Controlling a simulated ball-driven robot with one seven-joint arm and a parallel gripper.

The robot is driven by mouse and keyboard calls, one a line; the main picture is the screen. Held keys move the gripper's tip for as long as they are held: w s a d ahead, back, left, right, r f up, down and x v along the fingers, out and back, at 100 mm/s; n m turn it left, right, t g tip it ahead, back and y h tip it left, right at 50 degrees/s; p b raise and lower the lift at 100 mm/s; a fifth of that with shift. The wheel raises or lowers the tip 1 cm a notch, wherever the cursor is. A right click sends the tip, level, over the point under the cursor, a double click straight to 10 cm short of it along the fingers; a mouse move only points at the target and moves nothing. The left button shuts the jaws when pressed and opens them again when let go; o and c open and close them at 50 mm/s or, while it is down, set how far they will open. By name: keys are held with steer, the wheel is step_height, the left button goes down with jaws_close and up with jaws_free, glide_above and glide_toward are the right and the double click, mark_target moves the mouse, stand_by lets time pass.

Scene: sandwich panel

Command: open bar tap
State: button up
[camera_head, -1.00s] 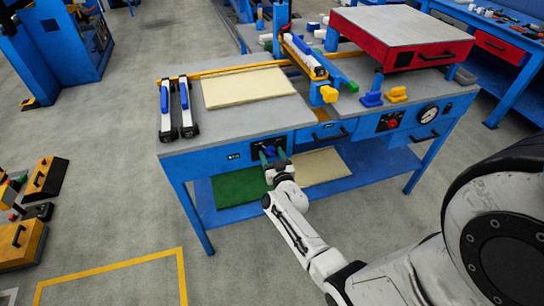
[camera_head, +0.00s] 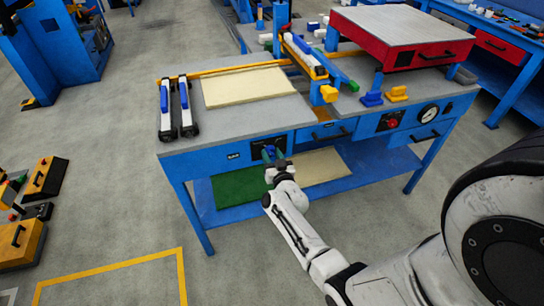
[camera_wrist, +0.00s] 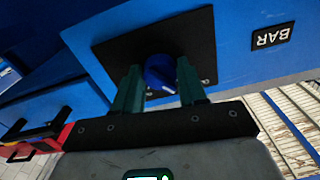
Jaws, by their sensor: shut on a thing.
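The bar tap is a round blue knob (camera_wrist: 160,73) on a black plate (camera_wrist: 110,50) on the bench's blue front, beside a BAR label (camera_wrist: 273,36) in the wrist view. It also shows small in the head view (camera_head: 270,151). My gripper (camera_wrist: 160,85) has its two green fingers on either side of the knob, shut on it. In the head view my gripper (camera_head: 273,156) reaches the bench front from below. The fingers partly hide the knob's sides, and the exact contact is hard to see.
A lower shelf holds a green sheet (camera_head: 238,187) and a cream sheet (camera_head: 322,168). A drawer handle (camera_head: 329,135) lies right of the tap.

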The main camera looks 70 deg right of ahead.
steer(key=shift+m+b, duration=1.4)
steer(key=shift+m, duration=6.8)
steer(key=o, duration=1.1)
steer(key=shift+c, duration=0.2)
steer(key=shift+r, duration=0.1)
steer(key=p+v, duration=0.2)
steer(key=v, duration=0.9)
steer(key=shift+w, duration=0.2)
